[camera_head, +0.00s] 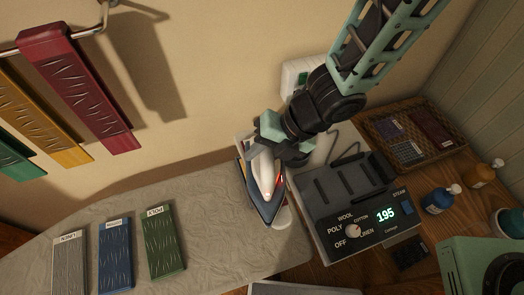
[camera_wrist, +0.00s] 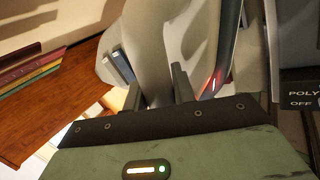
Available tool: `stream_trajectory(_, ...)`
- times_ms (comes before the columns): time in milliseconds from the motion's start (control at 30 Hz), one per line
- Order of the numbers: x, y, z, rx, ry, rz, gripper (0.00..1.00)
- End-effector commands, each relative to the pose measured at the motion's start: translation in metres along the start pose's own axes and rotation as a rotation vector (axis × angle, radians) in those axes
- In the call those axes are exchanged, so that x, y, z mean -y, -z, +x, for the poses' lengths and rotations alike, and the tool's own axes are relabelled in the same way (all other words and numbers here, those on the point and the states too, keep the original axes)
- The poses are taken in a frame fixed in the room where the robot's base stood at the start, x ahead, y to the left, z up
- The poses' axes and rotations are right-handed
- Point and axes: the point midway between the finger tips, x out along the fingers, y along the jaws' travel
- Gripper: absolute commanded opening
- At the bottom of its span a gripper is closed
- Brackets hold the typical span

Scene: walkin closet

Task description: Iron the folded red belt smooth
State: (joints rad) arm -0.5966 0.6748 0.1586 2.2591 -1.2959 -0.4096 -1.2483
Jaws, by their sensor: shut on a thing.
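My gripper (camera_head: 284,148) is shut on the iron (camera_head: 264,192), which has a white body and a dark blue soleplate edge. The iron is tilted, nose down, at the right end of the grey ironing board (camera_head: 205,215), beside its station; I cannot tell whether it touches the board. In the wrist view, the fingers (camera_wrist: 157,88) close around the pale handle (camera_wrist: 148,42). A dark red creased strip (camera_head: 78,85), possibly the belt, hangs from a rail at upper left. A dark red folded piece (camera_head: 433,128) lies in the wicker basket at right.
The iron station (camera_head: 350,205) shows 195 and has a dial (camera_head: 352,231). Grey, blue and green labelled strips (camera_head: 164,242) lie on the board's left. Yellow (camera_head: 45,125) and green strips hang beside the red one. Bottles (camera_head: 440,199) and a basket (camera_head: 375,128) stand right.

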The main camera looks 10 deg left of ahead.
Motion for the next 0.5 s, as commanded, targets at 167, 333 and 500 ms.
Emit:
stream_trajectory(167, 0.001, 0.0, 0.0, -0.001, 0.001, 0.001, 0.0)
stream_trajectory(333, -0.002, 0.0, -0.004, -0.001, 0.001, 0.001, 0.0)
stream_trajectory(500, -0.01, 0.0, -0.016, 0.001, 0.0, 0.0, 0.0)
